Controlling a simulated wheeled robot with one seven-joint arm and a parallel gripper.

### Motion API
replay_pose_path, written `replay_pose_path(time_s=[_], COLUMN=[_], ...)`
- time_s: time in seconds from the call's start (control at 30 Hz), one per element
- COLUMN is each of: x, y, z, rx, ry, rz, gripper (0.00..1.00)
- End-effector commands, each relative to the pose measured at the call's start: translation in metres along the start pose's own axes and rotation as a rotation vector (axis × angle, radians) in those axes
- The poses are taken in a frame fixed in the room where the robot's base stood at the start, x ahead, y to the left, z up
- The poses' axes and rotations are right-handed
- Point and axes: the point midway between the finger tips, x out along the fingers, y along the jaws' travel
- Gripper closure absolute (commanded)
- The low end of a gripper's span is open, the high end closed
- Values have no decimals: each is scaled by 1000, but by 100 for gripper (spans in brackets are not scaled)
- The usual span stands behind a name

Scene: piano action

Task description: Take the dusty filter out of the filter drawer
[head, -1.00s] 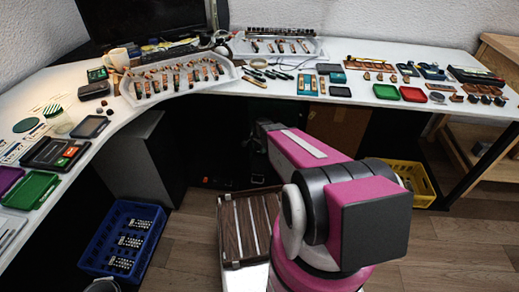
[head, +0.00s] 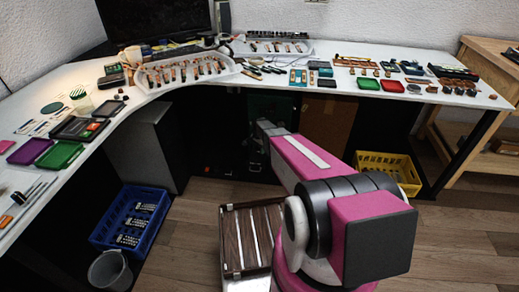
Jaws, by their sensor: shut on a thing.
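My pink arm reaches from the lower right toward the dark space under the desk. My gripper (head: 255,160) is at its far end, small and dark against the dark background. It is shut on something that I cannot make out. I cannot make out the dusty filter or the filter drawer; the dark area under the desk and my own arm may hide them.
The white desk (head: 345,102) carries many small parts and trays. A blue crate (head: 105,232) and a grey bin (head: 108,272) stand on the floor at left. A yellow crate (head: 395,163) stands at right. Wooden floor (head: 450,235) is clear at lower right.

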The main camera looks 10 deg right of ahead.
Motion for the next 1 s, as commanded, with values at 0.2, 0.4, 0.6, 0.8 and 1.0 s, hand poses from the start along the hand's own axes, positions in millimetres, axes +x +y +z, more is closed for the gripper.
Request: replay_pose_path(time_s=[0.2,0.4,0.6,0.8,1.0], x=[-1,-1,-1,-1,0], y=[15,29,43,56,66], z=[11,21,31,40,47], rx=[0,0,0,0,0], ry=[0,0,0,0,0], rz=[0,1,0,0,0], gripper=[67,67,67,67,67])
